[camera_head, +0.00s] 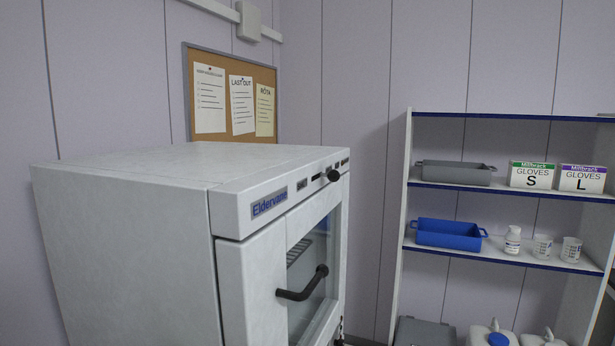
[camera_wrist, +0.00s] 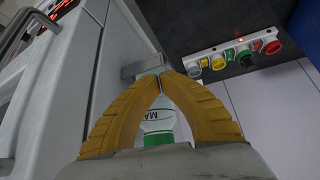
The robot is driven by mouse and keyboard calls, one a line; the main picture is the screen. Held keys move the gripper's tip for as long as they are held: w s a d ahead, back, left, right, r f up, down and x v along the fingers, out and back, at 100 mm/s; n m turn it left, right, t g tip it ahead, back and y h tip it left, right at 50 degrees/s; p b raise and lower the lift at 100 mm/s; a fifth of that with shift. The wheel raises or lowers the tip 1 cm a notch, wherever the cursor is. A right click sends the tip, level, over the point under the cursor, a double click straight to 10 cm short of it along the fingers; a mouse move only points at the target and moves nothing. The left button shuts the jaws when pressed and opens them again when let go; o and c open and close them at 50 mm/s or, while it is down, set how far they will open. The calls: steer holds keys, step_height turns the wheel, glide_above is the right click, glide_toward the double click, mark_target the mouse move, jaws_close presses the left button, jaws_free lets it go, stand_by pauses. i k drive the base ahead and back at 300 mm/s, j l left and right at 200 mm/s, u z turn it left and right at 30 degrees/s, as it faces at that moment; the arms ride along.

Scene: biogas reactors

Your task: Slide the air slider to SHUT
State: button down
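A white oven-like cabinet (camera_head: 130,230) marked "Eldervane" stands at the left in the head view. A black knob (camera_head: 333,175) sticks out of its top front panel near the right end, beside a small dark slot. It may be the air slider; no SHUT marking is readable. In the wrist view, the yellow fingers of my gripper (camera_wrist: 161,78) meet at their tips, with nothing clearly held. A grey bracket-like piece (camera_wrist: 138,68) lies just beyond the tips; I cannot tell whether they touch. My gripper is not in the head view.
The cabinet door has a black handle (camera_head: 303,284). A shelf unit (camera_head: 455,186) with trays, glove boxes and bottles stands at the right. In the wrist view, a green-and-white bottle (camera_wrist: 158,138) shows between the fingers, and a strip of coloured knobs (camera_wrist: 232,55) lies beyond.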

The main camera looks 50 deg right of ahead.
mark_target(333, 176)
steer(key=k+l+z, duration=0.1)
steer(key=z, duration=0.35)
steer(key=k+l+z, duration=0.1)
steer(key=z, duration=0.4)
steer(key=i+l, duration=0.2)
steer(key=z, duration=0.05)
